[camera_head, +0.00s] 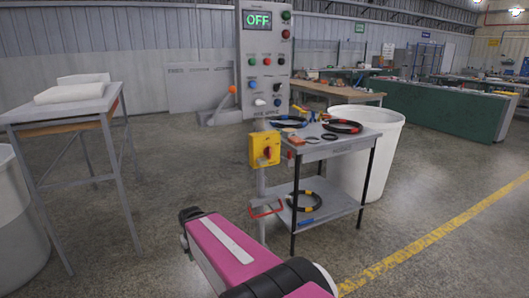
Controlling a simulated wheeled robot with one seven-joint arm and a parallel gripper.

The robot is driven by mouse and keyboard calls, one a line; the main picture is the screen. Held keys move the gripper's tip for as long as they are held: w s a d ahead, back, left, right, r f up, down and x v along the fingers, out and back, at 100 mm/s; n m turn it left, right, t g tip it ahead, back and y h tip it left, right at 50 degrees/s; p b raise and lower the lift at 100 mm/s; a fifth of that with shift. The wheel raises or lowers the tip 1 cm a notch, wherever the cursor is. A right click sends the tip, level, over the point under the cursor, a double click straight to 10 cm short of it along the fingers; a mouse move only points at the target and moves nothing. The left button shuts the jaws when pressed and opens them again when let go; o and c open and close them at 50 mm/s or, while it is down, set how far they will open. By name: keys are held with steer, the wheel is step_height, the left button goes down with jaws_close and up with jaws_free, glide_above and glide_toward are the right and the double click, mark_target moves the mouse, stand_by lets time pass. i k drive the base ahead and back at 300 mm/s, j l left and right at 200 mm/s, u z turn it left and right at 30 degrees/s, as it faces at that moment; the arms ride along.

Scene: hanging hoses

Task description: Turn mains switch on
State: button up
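A yellow box (263,149) with a red rotary knob (267,152), which looks like the mains switch, is mounted on a grey post in the middle of the view. The knob's exact angle is too small to read. Above it stands a grey control panel (264,75) with several coloured buttons and a display (258,20) that reads OFF in green. My pink arm link with black joints shows at the bottom centre, below and in front of the yellow box. My gripper is not seen.
A small grey trolley (335,150) with hoses and tools stands right of the post. A red bracket (266,208) sticks out low on the post. A white bin (365,150) is behind the trolley. A table (70,110) stands at left. The floor between table and post is clear.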

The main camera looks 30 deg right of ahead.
mark_target(267, 151)
steer(key=i+j+z, duration=0.1)
steer(key=z, duration=0.3)
steer(key=j+z, duration=0.4)
